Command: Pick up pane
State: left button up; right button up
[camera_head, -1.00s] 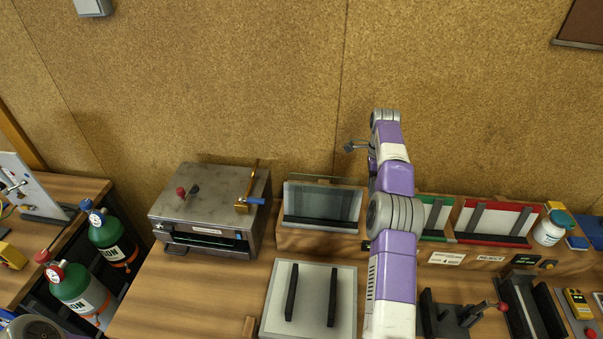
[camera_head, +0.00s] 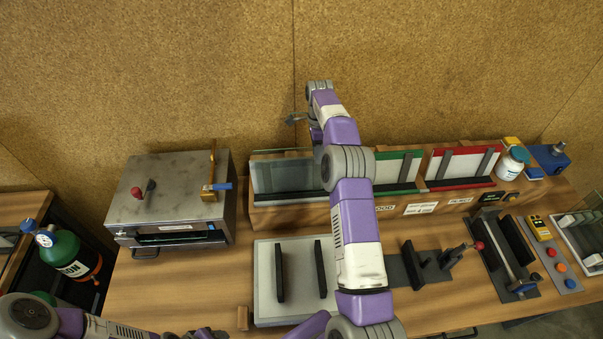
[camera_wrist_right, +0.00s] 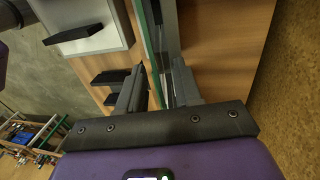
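A clear glass pane (camera_head: 262,178) with a green edge stands upright in the wooden rack (camera_head: 290,215) at the back of the bench. My right gripper (camera_head: 294,119) is above and behind this rack in the head view. In the right wrist view, its two grey fingers (camera_wrist_right: 160,68) are apart, with a green-edged glass pane (camera_wrist_right: 149,38) between them; I cannot tell whether either finger touches it. My right arm hides part of the rack in the head view. My left gripper (camera_head: 205,333) is barely in view at the bottom edge, its fingers unclear.
A metal box machine (camera_head: 175,190) stands left of the rack. A grey plate (camera_head: 265,300) with two black bars lies in front. A green-edged slot (camera_head: 400,165) and a red-edged slot (camera_head: 462,165) are to the right. A cork wall rises close behind.

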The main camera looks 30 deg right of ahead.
jog(key=shift+w+a, duration=0.1)
jog(key=shift+c, duration=0.8)
grip_shut()
dwell(0.5)
